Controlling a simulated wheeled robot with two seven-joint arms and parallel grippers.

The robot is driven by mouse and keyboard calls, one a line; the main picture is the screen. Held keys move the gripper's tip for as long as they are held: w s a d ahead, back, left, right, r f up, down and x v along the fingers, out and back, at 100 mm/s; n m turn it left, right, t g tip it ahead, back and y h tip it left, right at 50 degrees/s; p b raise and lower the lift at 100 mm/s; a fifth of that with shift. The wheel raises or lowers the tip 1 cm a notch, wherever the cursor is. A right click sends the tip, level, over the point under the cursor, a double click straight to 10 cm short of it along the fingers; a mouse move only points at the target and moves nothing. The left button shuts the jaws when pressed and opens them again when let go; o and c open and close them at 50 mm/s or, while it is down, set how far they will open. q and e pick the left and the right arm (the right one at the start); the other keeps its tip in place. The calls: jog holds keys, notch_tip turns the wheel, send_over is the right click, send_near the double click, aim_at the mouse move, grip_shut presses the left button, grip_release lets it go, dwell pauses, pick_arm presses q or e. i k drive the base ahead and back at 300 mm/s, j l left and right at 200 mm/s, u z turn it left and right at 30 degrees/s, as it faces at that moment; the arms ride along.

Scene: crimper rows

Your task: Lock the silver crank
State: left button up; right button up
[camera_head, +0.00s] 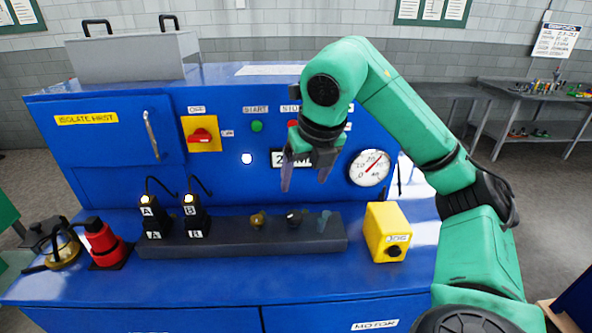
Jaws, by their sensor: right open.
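My right gripper (306,172) is open and empty. It points down in front of the blue panel, above the right part of a dark grey rail (240,243) on the blue bench. The rail carries a brass piece (257,219), a black piece (294,217) and a small blue-grey upright piece (323,220). The gripper is above these pieces and apart from them. The pieces are too small to tell surely which is the silver crank or whether it is locked. My left gripper is not in view.
Two black blocks (152,217) labelled A and B stand at the rail's left. Further left are a red and black device (103,243) and a brass device (62,247). A yellow JOG box (386,232) stands right. The bench front is clear.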

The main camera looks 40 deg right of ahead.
aim_at(327, 215)
jog(key=k+j, duration=0.8)
jog(key=j, duration=0.15)
